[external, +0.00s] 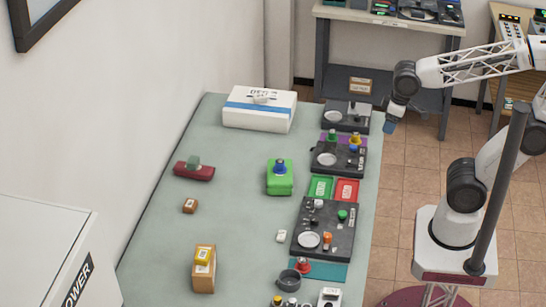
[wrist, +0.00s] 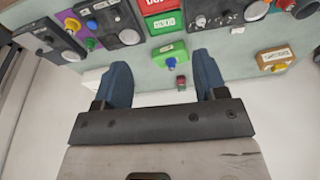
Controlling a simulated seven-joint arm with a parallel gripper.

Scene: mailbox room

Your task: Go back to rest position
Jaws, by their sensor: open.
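My gripper (external: 389,127) hangs in the air off the right edge of the green-grey table (external: 240,225) in the external view. In the wrist view, my gripper (wrist: 165,85) has its two blue fingers spread wide with nothing between them. The arm reaches left from its base, which stands on the floor to the right of the table. No object touches the fingers.
On the table are a white box with a blue stripe (external: 260,108), a green block with a blue button (external: 280,177), black control panels (external: 325,228), a red device (external: 194,171) and small brown boxes. A dark pole (external: 498,190) stands before my arm.

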